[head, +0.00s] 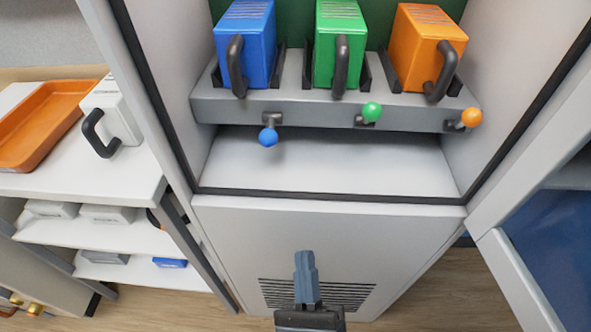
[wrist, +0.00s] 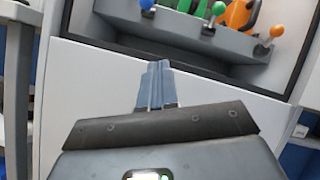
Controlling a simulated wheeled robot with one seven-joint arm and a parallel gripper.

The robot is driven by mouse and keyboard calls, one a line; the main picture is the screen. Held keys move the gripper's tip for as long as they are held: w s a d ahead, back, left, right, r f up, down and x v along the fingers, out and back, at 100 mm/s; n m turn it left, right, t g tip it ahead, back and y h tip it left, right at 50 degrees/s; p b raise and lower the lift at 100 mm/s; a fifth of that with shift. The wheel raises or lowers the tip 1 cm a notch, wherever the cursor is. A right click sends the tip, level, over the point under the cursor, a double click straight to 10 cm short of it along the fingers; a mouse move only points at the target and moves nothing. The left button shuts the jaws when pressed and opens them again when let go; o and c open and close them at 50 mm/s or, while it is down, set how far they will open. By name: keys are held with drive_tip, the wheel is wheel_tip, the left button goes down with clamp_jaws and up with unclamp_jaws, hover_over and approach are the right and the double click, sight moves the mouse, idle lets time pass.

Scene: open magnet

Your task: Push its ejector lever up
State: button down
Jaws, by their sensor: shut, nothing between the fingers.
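Three ejector levers with ball knobs stick out from the grey shelf front in the cabinet: a blue knob (head: 268,137), a green knob (head: 372,111) and an orange knob (head: 471,117). The blue knob hangs lowest. Above them sit a blue module (head: 258,50), a green module (head: 341,55) and an orange module (head: 428,50), each with a dark handle. My gripper (head: 305,262) is shut and empty, in front of the cabinet's lower panel and below the levers. In the wrist view the closed fingers (wrist: 157,85) point toward the cabinet, apart from the knobs.
A dark-edged sill (head: 330,197) runs below the open bay. An open door (head: 530,270) stands at the right. At the left, a white table (head: 80,185) holds an orange tray (head: 45,125) and a white module (head: 112,108). The space under the levers is empty.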

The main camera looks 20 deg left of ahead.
drive_tip(key=a+m, duration=0.1)
drive_tip(key=w+a+m, duration=0.1)
drive_tip(key=a+m, duration=0.1)
drive_tip(key=a, duration=0.1)
drive_tip(key=shift+w+r+y, duration=0.1)
drive_tip(key=shift+w+y, duration=0.2)
drive_tip(key=p, duration=0.2)
approach(270, 132)
drive_tip(key=w+f, duration=0.1)
drive_tip(key=w+a+f, duration=0.1)
drive_tip(key=w, duration=0.1)
drive_tip(key=w+f, duration=0.1)
drive_tip(key=shift+w+a+f, duration=0.3)
drive_tip(key=shift+w+f, duration=0.1)
drive_tip(key=shift+w+a+r+p, duration=0.1)
drive_tip(key=shift+r+p, duration=0.35)
drive_tip(key=shift+r, duration=0.15)
drive_tip(key=shift+w+a+r+p, duration=0.1)
drive_tip(key=shift+a+r+p, duration=0.05)
drive_tip(key=shift+r+p, duration=0.4)
drive_tip(key=shift+w+a+r, duration=0.1)
drive_tip(key=shift+a+r, duration=0.1)
drive_tip(key=shift+r, duration=0.35)
drive_tip(key=shift+r+p, duration=0.15)
drive_tip(key=shift+p, duration=0.2)
